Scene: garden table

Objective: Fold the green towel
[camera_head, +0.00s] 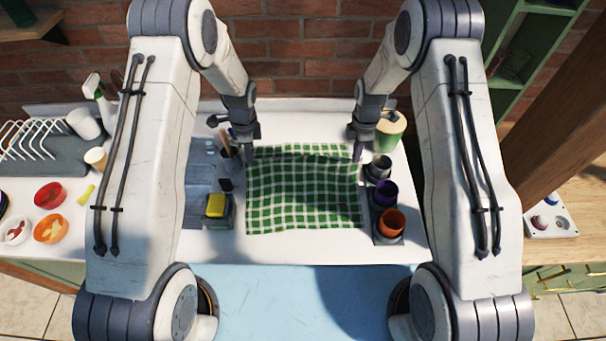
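The green and white checked towel (302,196) lies spread on the white table (290,251). It is roughly rectangular, with slight ripples and an uneven far edge. My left gripper (249,158) points down at the towel's far left corner. My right gripper (357,156) points down at its far right corner. Both are small and dark in this view. I cannot tell whether their fingers are open, shut or holding the cloth.
Right of the towel stand several cups, including a purple one (385,194) and an orange one (391,222). Left are a yellow sponge (215,205) on a holder and a utensil cup (229,157). A dish rack (42,141) and bowls are farther left. A brick wall (300,55) closes the back.

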